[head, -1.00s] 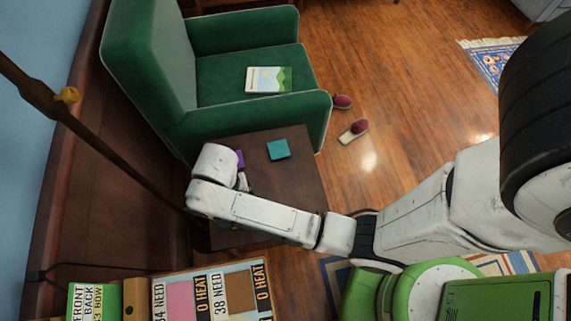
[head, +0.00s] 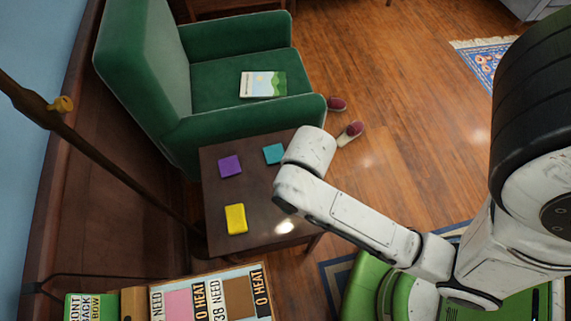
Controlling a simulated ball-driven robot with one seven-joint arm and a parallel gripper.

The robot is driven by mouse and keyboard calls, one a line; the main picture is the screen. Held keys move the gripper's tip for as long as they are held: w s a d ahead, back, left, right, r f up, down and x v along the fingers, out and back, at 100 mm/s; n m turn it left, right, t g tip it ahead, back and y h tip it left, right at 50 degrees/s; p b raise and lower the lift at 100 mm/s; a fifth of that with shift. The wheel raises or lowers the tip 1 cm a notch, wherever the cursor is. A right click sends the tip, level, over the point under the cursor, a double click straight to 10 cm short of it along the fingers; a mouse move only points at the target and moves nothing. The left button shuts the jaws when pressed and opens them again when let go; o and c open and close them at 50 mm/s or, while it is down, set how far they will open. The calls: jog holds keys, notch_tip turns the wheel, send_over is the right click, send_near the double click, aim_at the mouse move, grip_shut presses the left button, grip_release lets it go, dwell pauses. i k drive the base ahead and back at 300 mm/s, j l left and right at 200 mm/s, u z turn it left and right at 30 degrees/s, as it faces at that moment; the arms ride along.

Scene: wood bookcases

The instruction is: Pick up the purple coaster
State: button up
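The purple coaster (head: 230,166) lies flat on the dark wooden side table (head: 258,206), near its left side. A teal coaster (head: 274,154) lies to its right and a yellow block-like piece (head: 236,219) lies below it on the same table. My arm reaches in from the right, and its white end link covers the table's right edge. The purple coaster is in full view, apart from the arm. My gripper's fingers are hidden behind the arm's end, so their state does not show.
A green armchair (head: 220,128) with a book (head: 263,84) on its seat stands behind the table. Slippers (head: 350,133) lie on the floor to the right. A dark pole (head: 120,160) slants past the left. A box of signs (head: 210,293) stands in front.

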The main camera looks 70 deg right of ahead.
aim_at(228, 167)
jog(key=i+j+z, duration=0.15)
jog(key=z, duration=0.2)
jog(key=i+j+z, duration=0.2)
jog(key=z, duration=0.15)
jog(key=i+j+z, duration=0.1)
jog(key=z, duration=0.25)
jog(key=j, duration=0.1)
